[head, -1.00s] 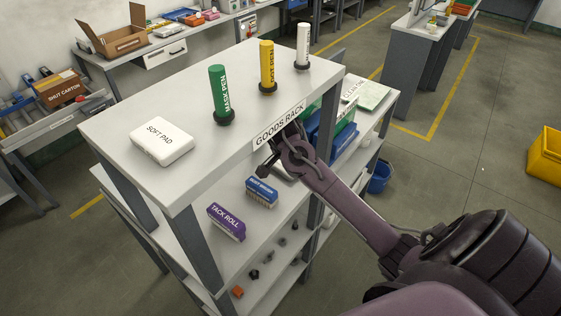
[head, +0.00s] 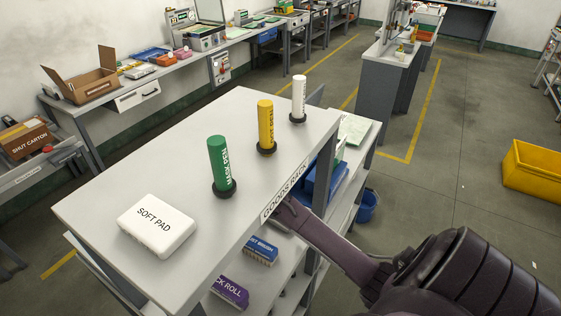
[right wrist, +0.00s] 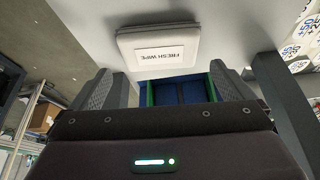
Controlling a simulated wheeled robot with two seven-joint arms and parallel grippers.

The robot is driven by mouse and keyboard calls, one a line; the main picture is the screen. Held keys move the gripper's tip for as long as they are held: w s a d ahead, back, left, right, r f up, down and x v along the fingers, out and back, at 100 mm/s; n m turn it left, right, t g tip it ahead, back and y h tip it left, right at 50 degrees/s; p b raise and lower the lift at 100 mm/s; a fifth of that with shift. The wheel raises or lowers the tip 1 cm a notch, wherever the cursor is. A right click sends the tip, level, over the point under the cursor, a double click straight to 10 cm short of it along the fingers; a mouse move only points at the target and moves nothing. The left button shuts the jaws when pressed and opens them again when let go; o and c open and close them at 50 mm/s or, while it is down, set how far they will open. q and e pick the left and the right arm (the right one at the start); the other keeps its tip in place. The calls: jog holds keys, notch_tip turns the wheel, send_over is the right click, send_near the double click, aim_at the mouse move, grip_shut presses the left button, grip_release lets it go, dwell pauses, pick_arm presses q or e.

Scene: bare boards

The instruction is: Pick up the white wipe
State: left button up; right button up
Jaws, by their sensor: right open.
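The white wipe (right wrist: 158,45) is a flat pack labelled FRESH WIPE, seen upside down in the right wrist view. It lies on a pale surface just beyond my right gripper (right wrist: 165,80). The two dark fingers are wide apart with nothing between them, and the wipe is centred roughly ahead of the gap. In the head view my right forearm reaches to the rack's front edge, and its gripper is hidden there. The wipe does not show in the head view. My left gripper is not in view.
The goods rack's top (head: 150,160) holds a white soft pad (head: 157,226), a green pen (head: 221,166), a yellow pen (head: 266,126) and a white pen (head: 298,98). A dust brush (head: 261,250) and a tack roll (head: 231,291) lie on a lower shelf. A grey post (right wrist: 285,100) stands at the right in the wrist view.

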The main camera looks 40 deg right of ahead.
jog(key=p+x, duration=0.2)
jog(key=x, duration=0.1)
jog(key=shift+f, duration=0.35)
jog(key=shift+d+f, duration=0.15)
jog(key=shift+f, duration=0.3)
jog(key=c, duration=0.7)
jog(key=shift+r, duration=0.1)
